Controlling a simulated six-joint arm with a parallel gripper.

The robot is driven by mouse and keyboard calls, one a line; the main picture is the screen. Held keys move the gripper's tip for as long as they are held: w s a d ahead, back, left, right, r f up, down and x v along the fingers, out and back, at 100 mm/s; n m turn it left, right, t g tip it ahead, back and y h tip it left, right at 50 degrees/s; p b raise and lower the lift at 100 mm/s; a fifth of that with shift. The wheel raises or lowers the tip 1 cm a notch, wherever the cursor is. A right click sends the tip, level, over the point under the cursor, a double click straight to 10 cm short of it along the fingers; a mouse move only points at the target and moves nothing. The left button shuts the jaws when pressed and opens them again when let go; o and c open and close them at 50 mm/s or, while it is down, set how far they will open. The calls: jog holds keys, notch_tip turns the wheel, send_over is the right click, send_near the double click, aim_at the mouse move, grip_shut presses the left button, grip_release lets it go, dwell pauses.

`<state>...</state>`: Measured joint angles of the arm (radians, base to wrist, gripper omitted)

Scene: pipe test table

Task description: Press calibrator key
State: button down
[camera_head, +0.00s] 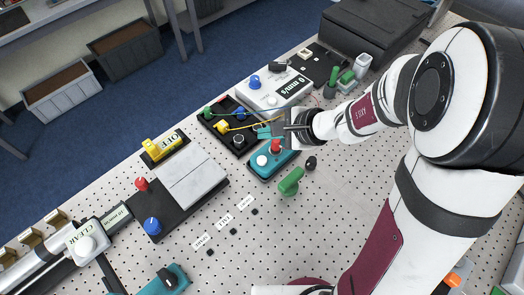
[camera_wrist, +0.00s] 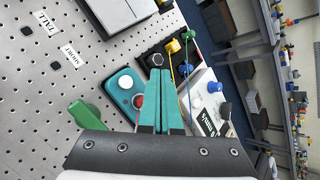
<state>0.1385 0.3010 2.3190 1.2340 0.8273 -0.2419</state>
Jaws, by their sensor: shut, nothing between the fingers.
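My gripper (camera_head: 262,132) has teal fingers, shut together and empty. In the wrist view my gripper (camera_wrist: 158,74) points at a black box (camera_wrist: 148,48) with yellow, green and blue connectors. A round grey key (camera_wrist: 157,60) on this box shows just beyond the fingertips; I cannot tell if they touch it. In the head view the black box (camera_head: 209,119) lies left of the fingers, with the round key (camera_head: 239,138) near its front edge. No readable label shows which part is the calibrator key.
A teal box (camera_head: 262,171) with white and red buttons lies close below the fingers. A white meter (camera_head: 272,92) with a blue knob and a display stands behind. A green handle (camera_head: 291,181) stands nearby. Yellow leads cross the black box.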

aim_at(266, 161)
jog(key=shift+f, duration=4.25)
jog(key=shift+f, duration=0.4)
jog(key=shift+f, duration=0.4)
jog(key=shift+r, duration=0.85)
jog(key=shift+r, duration=2.5)
